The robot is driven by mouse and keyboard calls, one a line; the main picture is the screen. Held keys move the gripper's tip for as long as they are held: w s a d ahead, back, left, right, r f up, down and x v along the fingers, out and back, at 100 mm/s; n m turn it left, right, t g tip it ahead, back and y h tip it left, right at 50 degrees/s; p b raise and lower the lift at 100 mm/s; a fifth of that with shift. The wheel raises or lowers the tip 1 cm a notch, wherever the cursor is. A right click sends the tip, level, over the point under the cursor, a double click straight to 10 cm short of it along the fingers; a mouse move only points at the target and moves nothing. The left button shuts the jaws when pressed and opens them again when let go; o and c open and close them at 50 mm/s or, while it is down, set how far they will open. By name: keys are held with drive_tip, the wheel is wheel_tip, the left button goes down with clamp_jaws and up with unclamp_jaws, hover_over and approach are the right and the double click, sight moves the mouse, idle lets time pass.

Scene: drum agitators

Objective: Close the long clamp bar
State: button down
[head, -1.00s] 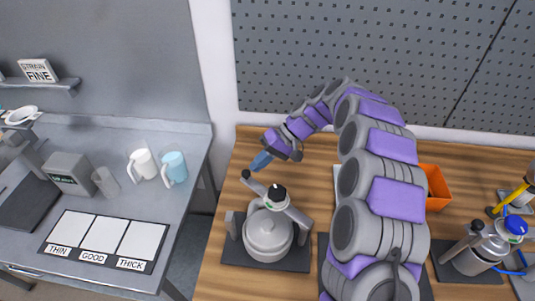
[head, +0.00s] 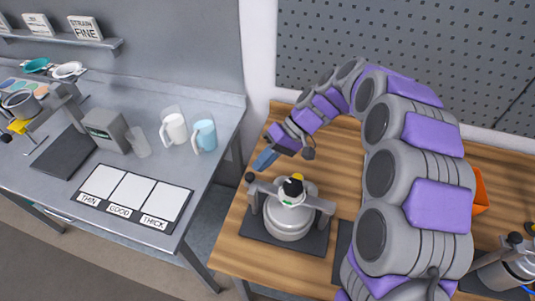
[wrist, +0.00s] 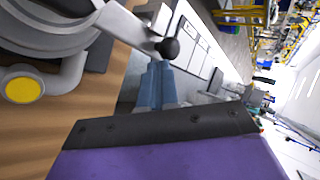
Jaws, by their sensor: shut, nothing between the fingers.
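The long clamp bar (head: 312,200) is grey and lies across the top of a grey lidded pot (head: 287,224). It runs over the upright posts on both sides. A black ball knob (head: 250,177) sits at its left end. In the wrist view the bar (wrist: 122,22) ends at the knob (wrist: 168,48). My gripper (head: 264,160), with blue fingers, is shut and empty just behind and right of the knob. In the wrist view the fingertips (wrist: 158,68) are very close to the knob; I cannot tell if they touch.
The pot stands on a dark mat (head: 250,238) on a wooden table (head: 228,245). Left of a gap is a grey bench with two mugs (head: 204,134) and a thin/good/thick card (head: 133,193). An orange bin (head: 479,192) is partly behind my arm. A pegboard (head: 320,40) stands behind.

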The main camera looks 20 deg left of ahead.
drive_tip(key=shift+s+d+n+h, duration=0.2)
drive_tip(key=shift+s+n+h, duration=0.15)
drive_tip(key=shift+s, duration=0.25)
drive_tip(key=shift+s+a+n+g, duration=0.15)
drive_tip(key=shift+s+n+g, duration=0.15)
drive_tip(key=shift+s, duration=0.1)
drive_tip(key=p+v, duration=0.9)
drive_tip(key=v, duration=0.8)
drive_tip(key=shift+w+r, duration=0.15)
drive_tip(key=shift+w, duration=0.1)
